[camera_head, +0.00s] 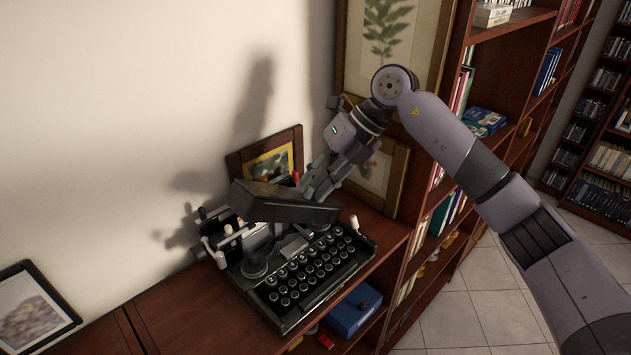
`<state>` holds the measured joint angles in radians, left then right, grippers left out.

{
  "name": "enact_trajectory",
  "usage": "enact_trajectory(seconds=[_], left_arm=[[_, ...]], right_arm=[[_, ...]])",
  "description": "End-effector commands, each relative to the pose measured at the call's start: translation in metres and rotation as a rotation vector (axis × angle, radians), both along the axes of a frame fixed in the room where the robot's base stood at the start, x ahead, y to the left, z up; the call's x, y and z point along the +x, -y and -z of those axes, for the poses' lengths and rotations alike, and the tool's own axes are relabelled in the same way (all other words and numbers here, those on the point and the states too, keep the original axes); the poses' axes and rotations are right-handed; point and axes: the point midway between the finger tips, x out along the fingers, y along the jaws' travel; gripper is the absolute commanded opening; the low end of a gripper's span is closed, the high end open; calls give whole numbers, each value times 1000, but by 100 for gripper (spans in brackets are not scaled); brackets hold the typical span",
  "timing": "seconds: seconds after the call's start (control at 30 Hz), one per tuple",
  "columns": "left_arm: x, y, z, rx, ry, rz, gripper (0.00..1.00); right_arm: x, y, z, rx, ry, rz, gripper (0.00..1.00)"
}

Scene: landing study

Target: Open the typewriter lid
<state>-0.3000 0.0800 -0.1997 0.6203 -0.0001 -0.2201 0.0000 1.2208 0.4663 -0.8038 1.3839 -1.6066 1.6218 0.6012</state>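A black typewriter (318,277) with round keys stands on the wooden cabinet top. Its dark lid (284,203) is tilted up at the back, above the type area, and the inside below it partly shows. My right gripper (314,190) reaches in from the right and is at the right end of the lid, close to it or touching it. Its fingers overlap the lid edge in the view, and I cannot tell whether they are closed on it. My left gripper is out of the picture.
A small framed picture (268,163) stands behind the typewriter, and another frame (383,176) leans to its right. A bookcase (484,75) rises at the right. A framed photo (33,310) is at the lower left. The cabinet top (195,315) left of the typewriter is clear.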

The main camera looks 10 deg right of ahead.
Motion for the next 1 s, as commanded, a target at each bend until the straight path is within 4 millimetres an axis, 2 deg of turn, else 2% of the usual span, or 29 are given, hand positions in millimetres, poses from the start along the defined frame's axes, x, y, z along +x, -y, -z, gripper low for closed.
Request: enact_trajectory(seconds=[0.13, 0.47, 0.57, 1.0], left_arm=[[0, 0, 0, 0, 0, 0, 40], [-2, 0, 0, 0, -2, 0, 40], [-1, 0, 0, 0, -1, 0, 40], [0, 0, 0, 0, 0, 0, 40]], right_arm=[[0, 0, 0, 0, -1, -1, 34], [0, 2, -3, -1, 0, 0, 34], [0, 8, -12, -1, 1, 1, 34], [-3, 58, -83, -1, 2, 1, 34]])
